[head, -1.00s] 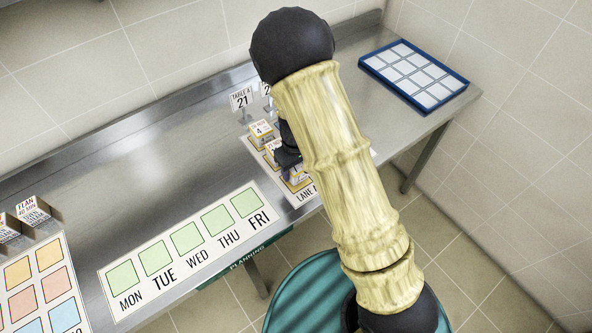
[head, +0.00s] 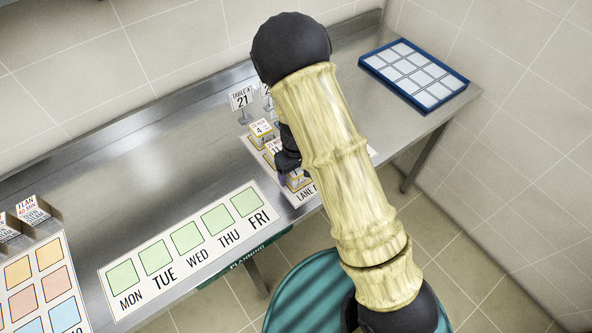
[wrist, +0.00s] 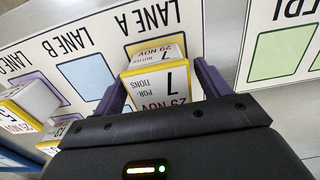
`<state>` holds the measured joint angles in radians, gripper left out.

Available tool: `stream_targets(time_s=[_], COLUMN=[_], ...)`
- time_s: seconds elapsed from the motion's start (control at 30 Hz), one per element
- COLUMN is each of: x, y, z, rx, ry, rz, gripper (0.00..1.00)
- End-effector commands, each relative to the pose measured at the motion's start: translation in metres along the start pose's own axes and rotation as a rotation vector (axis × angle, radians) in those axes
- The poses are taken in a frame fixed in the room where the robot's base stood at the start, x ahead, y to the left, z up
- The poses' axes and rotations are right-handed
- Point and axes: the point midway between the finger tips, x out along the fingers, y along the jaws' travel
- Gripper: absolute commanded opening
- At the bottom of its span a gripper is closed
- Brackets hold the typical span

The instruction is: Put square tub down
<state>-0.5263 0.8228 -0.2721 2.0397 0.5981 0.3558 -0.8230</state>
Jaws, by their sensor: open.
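The square tub (wrist: 158,82), white with yellow edges and a label reading 7 portions, 29 Nov, stands on the Lane A end of the lane mat (wrist: 120,48) in the wrist view. My gripper (wrist: 160,74) is open, with one purple finger on each side of the tub. I cannot tell whether either finger touches it. In the head view my gripper (head: 289,162) is small and partly hidden behind my arm, at the mat's near end. The tub's lower part is hidden by the gripper body in the wrist view.
Other labelled tubs (wrist: 28,103) stand on the lanes to the left in the wrist view. The weekday planning strip (head: 190,245) lies left of the mat. A table sign (head: 242,98) stands behind the mat. A blue tray (head: 414,75) sits at the far right. The counter's back left is clear.

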Motion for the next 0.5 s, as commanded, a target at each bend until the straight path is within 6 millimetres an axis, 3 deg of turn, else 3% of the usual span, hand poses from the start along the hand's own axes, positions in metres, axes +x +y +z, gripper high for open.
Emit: stream_targets(time_s=[0.17, 0.5], x=[-0.017, -0.081], y=[-0.001, 0.000], z=[-0.002, -0.002], rx=[-0.001, -0.001], ry=[0.005, 0.006], rz=[0.000, 0.001], gripper=[0.76, 0.76])
